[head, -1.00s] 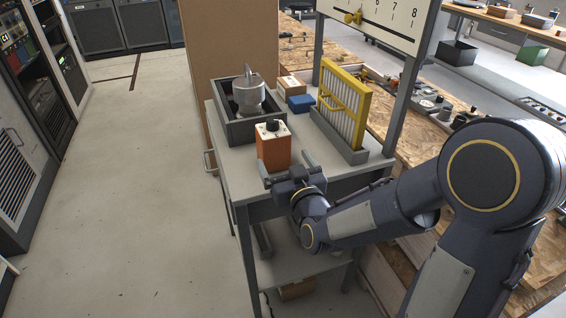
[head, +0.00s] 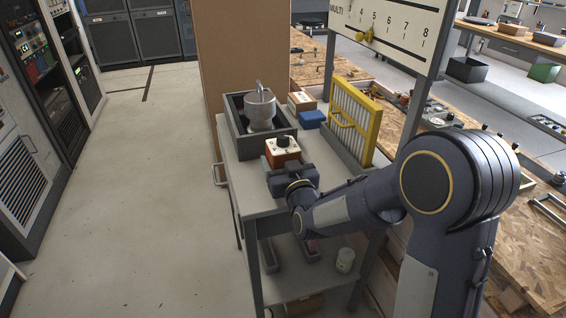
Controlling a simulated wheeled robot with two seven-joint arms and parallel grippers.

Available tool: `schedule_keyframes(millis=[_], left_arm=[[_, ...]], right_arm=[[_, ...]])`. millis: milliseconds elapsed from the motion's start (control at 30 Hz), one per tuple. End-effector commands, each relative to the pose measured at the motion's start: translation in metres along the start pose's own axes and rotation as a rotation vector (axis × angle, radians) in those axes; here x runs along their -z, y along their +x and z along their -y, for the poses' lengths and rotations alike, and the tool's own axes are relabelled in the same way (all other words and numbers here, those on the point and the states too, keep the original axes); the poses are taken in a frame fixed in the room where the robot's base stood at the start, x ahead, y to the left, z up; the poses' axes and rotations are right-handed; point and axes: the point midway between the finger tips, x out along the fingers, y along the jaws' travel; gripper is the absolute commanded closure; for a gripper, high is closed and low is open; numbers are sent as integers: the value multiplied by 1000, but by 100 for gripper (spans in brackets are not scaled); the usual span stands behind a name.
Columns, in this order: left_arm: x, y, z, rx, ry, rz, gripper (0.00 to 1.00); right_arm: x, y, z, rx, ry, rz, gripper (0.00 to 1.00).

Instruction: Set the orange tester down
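The orange tester (head: 283,152), a box with a light top face and a black knob, is upright over the grey bench top, in front of the grey tray. My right gripper (head: 289,174) is directly on the near side of the tester and covers its lower part. The fingertips and the tester's base are hidden or too small to make out, so I cannot tell whether the fingers touch it or whether it rests on the bench. My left gripper is not in view.
A grey tray (head: 233,139) holding a metal canister (head: 260,108) is just behind the tester. A yellow-framed rack (head: 373,135) and a blue box (head: 312,119) stand to the right. A shelf with a white jar (head: 345,260) is below. Open floor (head: 140,215) lies left.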

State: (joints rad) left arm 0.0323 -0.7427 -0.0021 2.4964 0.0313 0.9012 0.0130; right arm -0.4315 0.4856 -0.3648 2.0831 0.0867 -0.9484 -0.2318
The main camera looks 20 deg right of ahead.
Motion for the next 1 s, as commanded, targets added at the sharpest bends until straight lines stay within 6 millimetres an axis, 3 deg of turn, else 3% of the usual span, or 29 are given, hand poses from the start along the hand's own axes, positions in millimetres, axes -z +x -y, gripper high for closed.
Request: schedule_keyframes(millis=[33, 300, 367, 667, 867, 1000], left_arm=[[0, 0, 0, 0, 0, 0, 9], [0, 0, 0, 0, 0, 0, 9], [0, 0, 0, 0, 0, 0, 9], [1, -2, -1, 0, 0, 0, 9], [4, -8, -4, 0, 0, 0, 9], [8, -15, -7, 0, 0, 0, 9]], right_arm=[[0, 0, 0, 0, 0, 0, 34], [0, 0, 0, 0, 0, 0, 69], [1, 0, 0, 0, 1, -3, 74], [8, 0, 0, 0, 1, -4, 74], [35, 0, 0, 0, 4, -8, 74], [63, -21, 8, 4, 6, -10, 74]])
